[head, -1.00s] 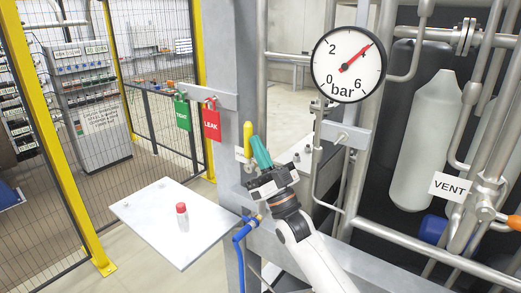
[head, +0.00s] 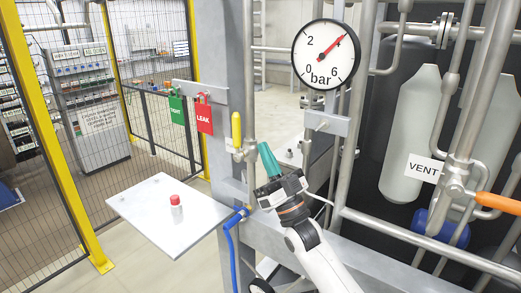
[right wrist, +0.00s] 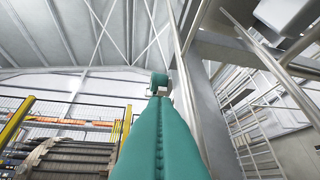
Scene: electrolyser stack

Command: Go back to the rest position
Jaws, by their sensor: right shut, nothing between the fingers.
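My right gripper (head: 268,158) has teal fingers and points up, in front of the grey steel post in the head view. It is shut and empty, and stands apart to the right of the yellow valve handle (head: 236,130). In the right wrist view the closed teal fingers (right wrist: 160,125) fill the lower middle, with a ceiling behind them. My left gripper is not in view.
A grey shelf (head: 150,225) holds a small red-capped bottle (head: 176,207). Green and red tags (head: 204,117) hang on the post's bracket. A pressure gauge (head: 323,58), pipes, a VENT label (head: 423,168) and an orange handle (head: 497,203) are at right.

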